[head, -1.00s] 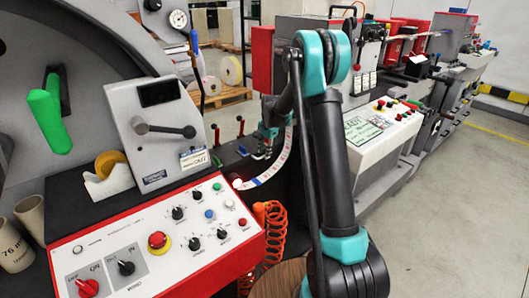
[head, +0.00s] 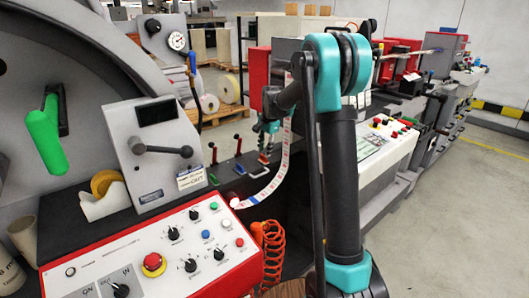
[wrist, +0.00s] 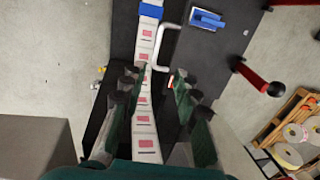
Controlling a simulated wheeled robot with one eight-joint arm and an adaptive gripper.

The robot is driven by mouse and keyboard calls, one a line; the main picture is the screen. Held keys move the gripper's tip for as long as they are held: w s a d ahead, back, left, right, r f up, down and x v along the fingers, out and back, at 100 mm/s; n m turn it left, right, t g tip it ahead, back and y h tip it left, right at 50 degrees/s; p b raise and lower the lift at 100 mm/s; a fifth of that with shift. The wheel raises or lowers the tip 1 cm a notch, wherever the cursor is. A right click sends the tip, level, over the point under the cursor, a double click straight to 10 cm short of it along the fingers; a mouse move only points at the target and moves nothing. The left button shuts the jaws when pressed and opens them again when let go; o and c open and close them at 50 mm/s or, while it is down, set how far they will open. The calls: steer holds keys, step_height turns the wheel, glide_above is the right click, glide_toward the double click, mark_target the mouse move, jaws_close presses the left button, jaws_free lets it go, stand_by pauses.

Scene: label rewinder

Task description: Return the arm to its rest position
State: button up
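My arm rises at the right of the head view and reaches over to the machine. My gripper (head: 268,140) hangs above the black machine bed, near the white label strip (head: 273,182). In the wrist view my gripper (wrist: 143,100) has its two dark green fingers spread wide apart. The label strip (wrist: 146,120), printed with pink squares, runs beneath and between the fingers. I see no finger closed on it. A blue clamp (wrist: 151,12) lies across the strip at the top of the wrist view.
A red-and-white control panel (head: 150,250) with knobs fills the lower left. A grey lever box (head: 155,145) and a tape dispenser (head: 105,195) stand behind it. Red-handled levers (head: 238,143) rise from the bed beside my gripper. Open floor (head: 450,210) lies to the right.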

steer(key=shift+s, duration=0.1)
steer(key=s+d+f+n+t, duration=0.1)
steer(key=s+d+f+n, duration=0.2)
steer(key=s, duration=1)
steer(key=s+d+f+n, duration=0.2)
steer(key=s+d+n, duration=0.1)
steer(key=s, duration=1)
steer(key=s+d+f+n+t+h, duration=0.1)
steer(key=s+d+f+n, duration=0.2)
steer(key=s, duration=1)
steer(key=shift+d+f+n+t, duration=0.3)
steer(key=shift+d+f+n, duration=0.05)
steer(key=shift+n, duration=0.65)
steer(key=shift+w, duration=0.1)
